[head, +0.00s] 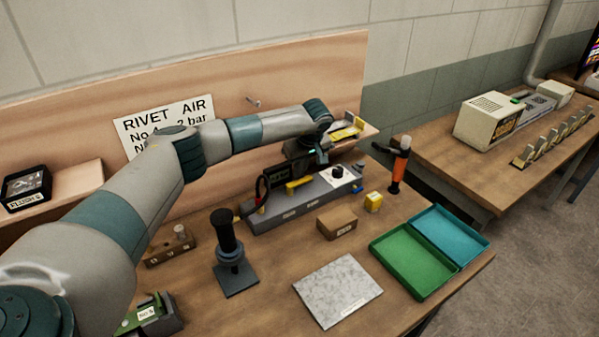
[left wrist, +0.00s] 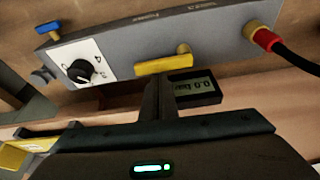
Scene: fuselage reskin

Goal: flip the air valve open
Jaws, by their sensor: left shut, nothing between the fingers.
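The grey air panel (head: 300,205) lies on the workbench; it also fills the top of the left wrist view (left wrist: 215,40). Its yellow valve lever (head: 299,184) lies along the panel's length and shows close up in the left wrist view (left wrist: 160,66). A black knob on a white dial (left wrist: 80,70) and a blue handle (left wrist: 48,27) are on the same panel. My left gripper (left wrist: 168,88) is shut and empty, its fingertips close by the yellow lever; I cannot tell whether they touch. A small display (left wrist: 198,86) beside them reads zero. My right gripper is not in view.
A black hose with a red fitting (left wrist: 266,39) joins the panel's end. A brown block (head: 337,223), a yellow cube (head: 373,201), an orange-handled tool (head: 398,168) and a green tray (head: 408,260) stand nearby. A black post (head: 227,240) stands at the front.

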